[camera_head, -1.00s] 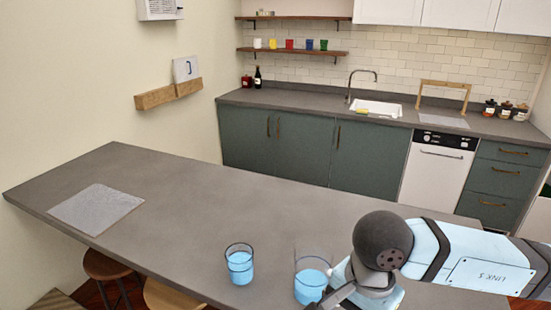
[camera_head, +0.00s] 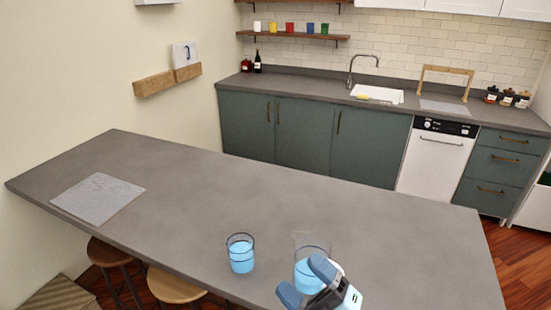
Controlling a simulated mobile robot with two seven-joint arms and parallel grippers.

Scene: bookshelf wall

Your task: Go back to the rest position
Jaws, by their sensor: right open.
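My right gripper (camera_head: 305,283) is at the bottom of the head view, near the table's front edge. Its two blue-grey fingers are apart, and I see nothing held between them. Behind it stands a clear glass (camera_head: 309,250) with light blue liquid, upright on the grey table (camera_head: 200,185). The gripper hides part of this glass, and I cannot tell whether they touch. A second, dark-rimmed glass (camera_head: 241,255) with blue liquid stands to the left, apart from the gripper. My left gripper is not in view.
A grey mat (camera_head: 98,199) lies at the table's left end. Two stools (camera_head: 174,286) stand at the table's near side.

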